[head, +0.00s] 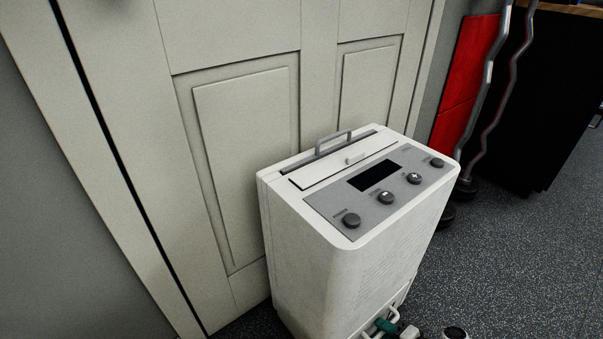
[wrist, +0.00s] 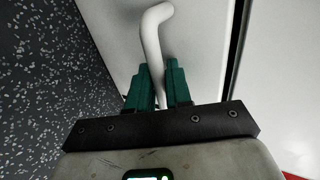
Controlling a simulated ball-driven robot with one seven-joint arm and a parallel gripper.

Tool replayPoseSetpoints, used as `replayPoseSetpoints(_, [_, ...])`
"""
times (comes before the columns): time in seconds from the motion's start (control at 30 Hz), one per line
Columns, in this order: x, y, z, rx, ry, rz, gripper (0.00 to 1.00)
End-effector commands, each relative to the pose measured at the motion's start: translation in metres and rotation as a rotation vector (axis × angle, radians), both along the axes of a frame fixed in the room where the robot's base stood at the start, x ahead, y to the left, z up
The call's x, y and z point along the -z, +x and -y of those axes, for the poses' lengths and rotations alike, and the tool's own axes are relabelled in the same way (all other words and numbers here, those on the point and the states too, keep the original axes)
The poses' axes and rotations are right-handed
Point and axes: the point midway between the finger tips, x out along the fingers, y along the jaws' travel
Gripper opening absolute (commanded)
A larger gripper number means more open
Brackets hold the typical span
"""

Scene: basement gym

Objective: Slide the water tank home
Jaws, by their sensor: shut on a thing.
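A white dehumidifier (head: 345,240) stands upright on the floor, with knobs and a dark display on top. Its water tank (head: 405,293) is low on the front, mostly cut off by the bottom edge in the head view. In the wrist view the tank's pale face (wrist: 200,40) lies behind a bent white handle (wrist: 152,40). My gripper (head: 388,326) has green fingers, which also show in the wrist view (wrist: 165,88), shut on this handle. A dark seam runs beside the tank face. I cannot tell how far the tank stands out.
A pale panelled door (head: 245,150) is close behind the dehumidifier. A red panel (head: 467,80), wavy metal bars (head: 487,100) and a black cabinet (head: 560,90) stand at the back right. Speckled dark floor (head: 500,270) is open to the right.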

Motion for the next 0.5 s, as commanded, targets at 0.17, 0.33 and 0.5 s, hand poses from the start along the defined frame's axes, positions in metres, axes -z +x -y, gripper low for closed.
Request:
replayPoseSetpoints(0.17, [0.0051, -0.0015, -0.0073, -0.008, 0.001, -0.010, 0.00])
replayPoseSetpoints(0.33, [0.0052, -0.0014, -0.0074, -0.008, 0.001, -0.010, 0.00])
replayPoseSetpoints(0.5, [0.0049, -0.0013, -0.0070, -0.007, 0.001, -0.008, 0.31])
